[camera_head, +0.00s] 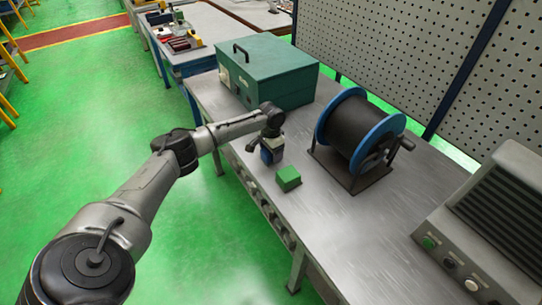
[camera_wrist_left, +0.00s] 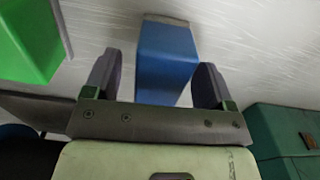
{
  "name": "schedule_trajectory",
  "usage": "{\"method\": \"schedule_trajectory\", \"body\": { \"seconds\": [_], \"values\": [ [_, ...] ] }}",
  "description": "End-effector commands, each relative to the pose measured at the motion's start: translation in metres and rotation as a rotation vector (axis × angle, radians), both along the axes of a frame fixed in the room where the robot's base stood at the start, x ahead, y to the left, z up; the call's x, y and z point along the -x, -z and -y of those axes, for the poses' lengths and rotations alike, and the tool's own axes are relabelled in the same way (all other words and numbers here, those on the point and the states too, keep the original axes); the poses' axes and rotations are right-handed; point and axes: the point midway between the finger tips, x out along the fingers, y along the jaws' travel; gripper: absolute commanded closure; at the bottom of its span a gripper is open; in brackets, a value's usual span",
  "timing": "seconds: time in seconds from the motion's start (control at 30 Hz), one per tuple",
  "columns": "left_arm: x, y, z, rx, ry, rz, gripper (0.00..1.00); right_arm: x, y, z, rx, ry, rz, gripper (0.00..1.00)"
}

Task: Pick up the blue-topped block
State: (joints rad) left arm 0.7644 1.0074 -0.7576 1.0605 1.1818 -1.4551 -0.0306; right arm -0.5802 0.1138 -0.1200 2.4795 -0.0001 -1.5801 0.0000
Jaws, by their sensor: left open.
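The blue-topped block (camera_wrist_left: 166,58) stands on the metal bench in the left wrist view, between the two open fingers of my left gripper (camera_wrist_left: 158,85), with space showing on both sides. In the head view, my left gripper (camera_head: 271,150) is over the bench and hides most of the blue-topped block (camera_head: 267,156). I cannot tell from the head view how far the fingers reach down around it. My right gripper is not in either view.
A green block (camera_head: 288,178) sits close by on the bench (camera_head: 345,225); it also shows in the left wrist view (camera_wrist_left: 30,40). A teal case (camera_head: 275,75) stands behind, and a cable reel (camera_head: 355,135) stands to the right. A grey machine (camera_head: 490,220) is at far right.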

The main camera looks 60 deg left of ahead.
Motion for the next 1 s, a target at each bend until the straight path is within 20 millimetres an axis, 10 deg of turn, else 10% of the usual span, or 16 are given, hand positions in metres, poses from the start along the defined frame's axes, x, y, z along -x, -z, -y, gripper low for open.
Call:
{"method": "schedule_trajectory", "body": {
  "seconds": [0.17,0.8,1.0],
  "values": [
    [0.0,-0.0001,-0.0001,0.0,0.0,0.0,0.22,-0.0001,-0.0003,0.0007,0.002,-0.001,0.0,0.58],
    [0.0001,-0.0003,-0.0001,0.0,0.0,0.0,0.84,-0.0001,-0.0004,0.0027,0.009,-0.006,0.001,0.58],
    [-0.0002,-0.0011,-0.0003,0.0,0.0,0.001,0.84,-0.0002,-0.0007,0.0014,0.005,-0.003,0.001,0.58]
  ]
}}
